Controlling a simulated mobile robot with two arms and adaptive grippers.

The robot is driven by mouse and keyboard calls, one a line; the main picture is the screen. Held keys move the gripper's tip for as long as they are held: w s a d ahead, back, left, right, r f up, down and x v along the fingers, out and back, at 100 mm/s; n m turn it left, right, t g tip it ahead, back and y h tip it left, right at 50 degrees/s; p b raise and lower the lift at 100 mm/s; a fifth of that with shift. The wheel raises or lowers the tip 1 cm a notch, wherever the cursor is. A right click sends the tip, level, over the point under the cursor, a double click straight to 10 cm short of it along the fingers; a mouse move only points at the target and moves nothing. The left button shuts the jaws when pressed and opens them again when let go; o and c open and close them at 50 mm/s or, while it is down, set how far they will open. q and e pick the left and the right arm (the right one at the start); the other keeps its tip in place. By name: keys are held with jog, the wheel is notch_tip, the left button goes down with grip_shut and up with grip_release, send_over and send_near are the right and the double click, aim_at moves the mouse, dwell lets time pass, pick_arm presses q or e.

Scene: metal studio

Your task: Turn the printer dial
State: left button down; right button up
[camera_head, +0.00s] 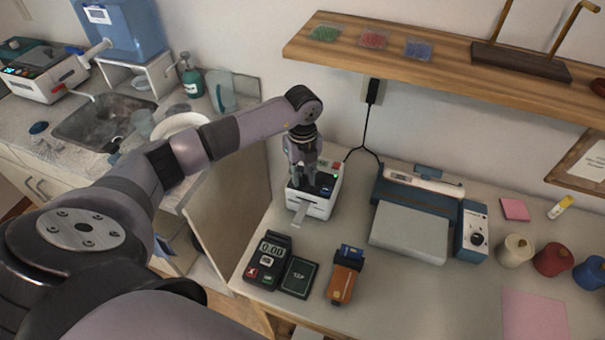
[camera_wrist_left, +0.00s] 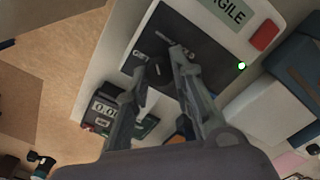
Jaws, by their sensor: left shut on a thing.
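The white label printer (camera_head: 313,204) stands on the desk below the shelf, with a paper strip coming out of its front. My left gripper (camera_head: 303,182) reaches down onto this panel. It also shows in the left wrist view (camera_wrist_left: 157,68), its fingers on either side of the dark dial (camera_wrist_left: 159,75) and shut on it. The fingers partly hide the dial, so its setting cannot be read. My right gripper is not in view.
A payment terminal (camera_head: 271,256) and an orange device (camera_head: 343,283) sit in front of the printer. A blue and white machine (camera_head: 408,227) stands to its right, followed by thread spools (camera_head: 552,258). A wooden shelf (camera_head: 460,72) overhangs the back. The sink (camera_head: 100,120) lies left.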

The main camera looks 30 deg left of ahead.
aim_at(302, 178)
pick_arm(q)
jog(key=n, duration=0.4)
jog(key=shift+n+p, duration=0.7)
jog(key=shift+n, duration=1.6)
jog(key=c, duration=1.4)
grip_release()
jog(key=shift+r, duration=0.2)
notch_tip(302, 178, up, 12)
jog(key=shift+f, duration=0.2)
jog(key=shift+f, duration=0.1)
